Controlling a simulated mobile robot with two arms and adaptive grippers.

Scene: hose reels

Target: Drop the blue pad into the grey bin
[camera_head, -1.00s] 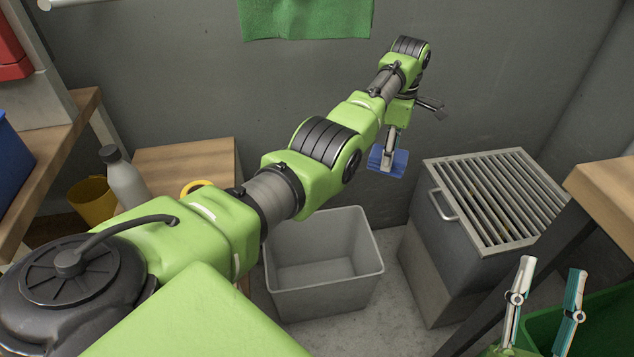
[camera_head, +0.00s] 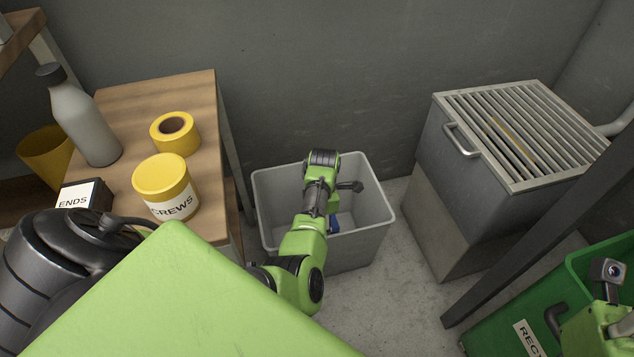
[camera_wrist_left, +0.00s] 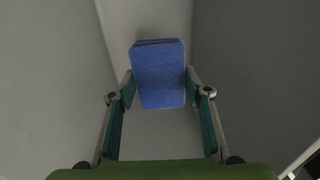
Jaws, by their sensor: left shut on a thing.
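The blue pad (camera_wrist_left: 158,75) is held between the two fingers of my left gripper (camera_wrist_left: 158,88), which is shut on it. In the head view my left arm reaches down over the grey bin (camera_head: 375,240), and a small part of the pad (camera_head: 334,224) shows beside my arm, within the bin's outline. My left fingers are hidden there behind my arm. In the left wrist view pale grey surfaces (camera_wrist_left: 115,25) lie beyond the pad; I cannot tell how far it is from the bin's floor.
A wooden table (camera_head: 195,100) at left holds a yellow tub (camera_head: 163,180), yellow tape (camera_head: 174,130) and a grey bottle (camera_head: 82,120). A grated metal box (camera_head: 450,185) stands right of the bin. A green bin (camera_head: 590,265) is at lower right. Floor shows between bin and box.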

